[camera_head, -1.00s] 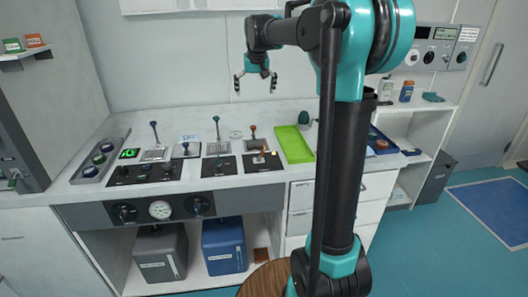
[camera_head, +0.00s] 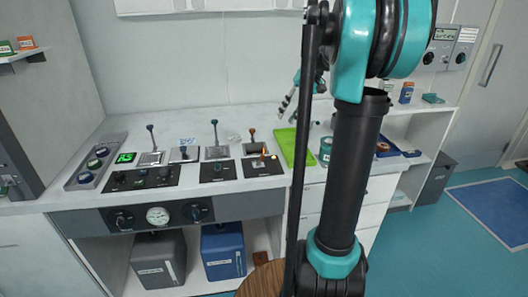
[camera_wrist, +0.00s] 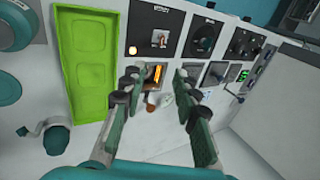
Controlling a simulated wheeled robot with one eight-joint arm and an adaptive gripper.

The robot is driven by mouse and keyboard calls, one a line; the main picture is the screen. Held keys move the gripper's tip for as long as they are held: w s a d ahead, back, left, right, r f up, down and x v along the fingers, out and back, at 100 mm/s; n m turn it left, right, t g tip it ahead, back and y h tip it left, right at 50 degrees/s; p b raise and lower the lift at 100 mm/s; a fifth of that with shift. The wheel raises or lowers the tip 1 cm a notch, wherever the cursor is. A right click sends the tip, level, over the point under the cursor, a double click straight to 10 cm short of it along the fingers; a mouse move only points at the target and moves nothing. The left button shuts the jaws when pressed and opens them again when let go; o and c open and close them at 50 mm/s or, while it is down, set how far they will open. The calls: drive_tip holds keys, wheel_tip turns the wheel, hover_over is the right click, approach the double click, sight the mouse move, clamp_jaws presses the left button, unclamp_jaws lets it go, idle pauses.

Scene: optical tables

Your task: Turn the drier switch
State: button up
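I cannot read any label that names the drier switch. Candidates are the dark rotary knobs (camera_head: 122,219) and (camera_head: 196,212) on the counter's front panel, the lever panels on the countertop and the knob (camera_head: 428,58) on the right wall unit. The wrist view shows a panel with a small lever (camera_wrist: 158,38), a dark rotary knob panel (camera_wrist: 203,37) and a lit orange switch (camera_wrist: 155,75). My gripper (camera_wrist: 157,84) is open and empty above the countertop, apart from these controls. In the head view my gripper (camera_head: 287,104) is partly hidden behind my arm.
A green tray (camera_head: 295,147) lies on the counter near my gripper, and fills the left of the wrist view (camera_wrist: 80,60). Upright levers (camera_head: 214,132) rise from the countertop. A teal can (camera_head: 325,151) and a blue tray (camera_head: 391,148) stand to the right.

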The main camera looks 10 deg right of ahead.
approach(262, 157)
drive_tip(key=x, duration=0.5)
drive_tip(key=w+x, duration=0.1)
drive_tip(key=x, duration=0.2)
drive_tip(key=shift+d+f, duration=0.25)
drive_tip(key=shift+c, duration=0.6)
clamp_jaws()
